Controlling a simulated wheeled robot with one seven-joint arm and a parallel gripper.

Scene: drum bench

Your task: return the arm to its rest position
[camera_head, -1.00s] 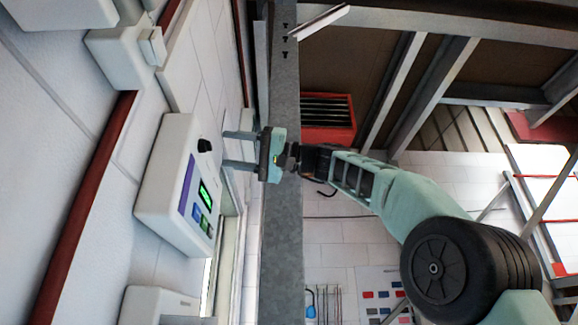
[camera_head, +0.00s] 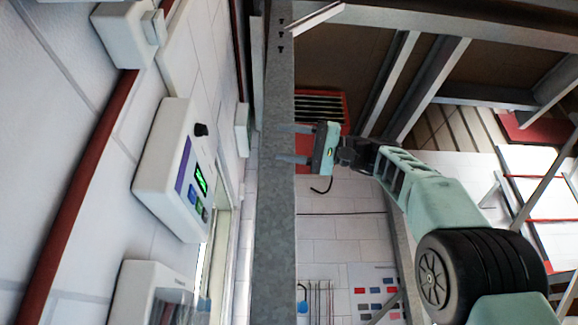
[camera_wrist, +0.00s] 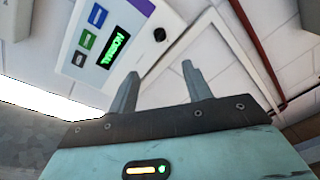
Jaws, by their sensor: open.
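My gripper (camera_head: 283,144) is in the middle of the head view, in front of the grey metal beam. Its two fingers point left and stand apart, with nothing between them. In the wrist view its open fingers (camera_wrist: 160,88) point up the picture toward a white wall box. That box (camera_head: 158,185) has a green lit display, a blue button, a green button and a black knob. In the head view it is left of my fingertips, with a clear gap between.
A grey metal beam (camera_head: 275,240) runs down the head view. Grey frame bars (camera_head: 425,90) fill the upper right. A red slatted unit (camera_head: 322,106) is behind my gripper. Another white box (camera_head: 148,290) is at lower left. A panel of coloured pieces (camera_head: 374,290) hangs at the bottom.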

